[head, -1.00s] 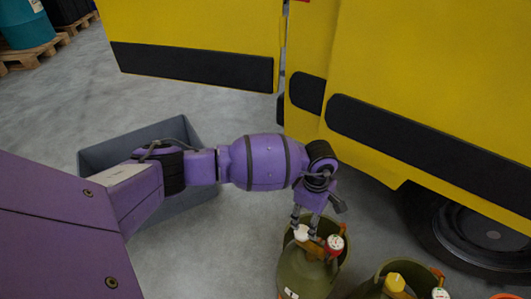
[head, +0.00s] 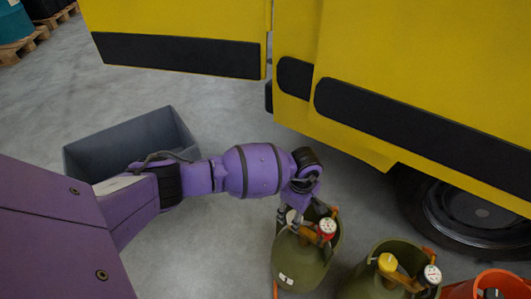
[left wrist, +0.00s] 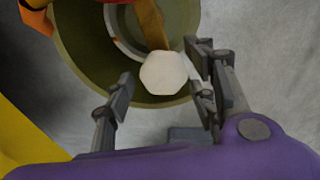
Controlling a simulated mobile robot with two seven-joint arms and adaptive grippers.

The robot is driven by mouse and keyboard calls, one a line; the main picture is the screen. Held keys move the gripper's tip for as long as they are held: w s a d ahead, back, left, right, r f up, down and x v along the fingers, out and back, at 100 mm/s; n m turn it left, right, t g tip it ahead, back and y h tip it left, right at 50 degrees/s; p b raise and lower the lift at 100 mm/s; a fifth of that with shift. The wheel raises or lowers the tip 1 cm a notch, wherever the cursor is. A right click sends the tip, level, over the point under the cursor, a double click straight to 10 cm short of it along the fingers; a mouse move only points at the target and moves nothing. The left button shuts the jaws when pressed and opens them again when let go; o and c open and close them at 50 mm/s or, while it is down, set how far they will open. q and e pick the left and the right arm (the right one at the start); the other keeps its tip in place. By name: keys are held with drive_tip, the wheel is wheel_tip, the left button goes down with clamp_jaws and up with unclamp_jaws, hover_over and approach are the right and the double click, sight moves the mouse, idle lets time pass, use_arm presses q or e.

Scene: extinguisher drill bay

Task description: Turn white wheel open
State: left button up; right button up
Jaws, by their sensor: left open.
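The white wheel (left wrist: 164,73) is a small faceted knob on top of an olive-green cylinder (head: 297,262). In the head view the wheel is mostly hidden by my gripper. My left gripper (head: 291,219) is low over the cylinder top. In the left wrist view, my left gripper (left wrist: 160,75) is open, with one finger on each side of the wheel. A gap shows on the left side; I cannot tell whether the right finger touches the wheel. My right gripper is not in view.
A red-and-white gauge (head: 327,227) sits beside the wheel. Another green cylinder with a yellow knob (head: 387,263) and an orange container (head: 502,281) stand to the right. A yellow vehicle (head: 390,60) is behind; a grey bin (head: 85,160) lies left.

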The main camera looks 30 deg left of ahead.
use_arm(q)
drive_tip(key=shift+w+r, duration=0.1)
drive_tip(key=shift+r, duration=0.05)
drive_tip(key=c, duration=1)
drive_tip(key=shift+c, duration=0.4)
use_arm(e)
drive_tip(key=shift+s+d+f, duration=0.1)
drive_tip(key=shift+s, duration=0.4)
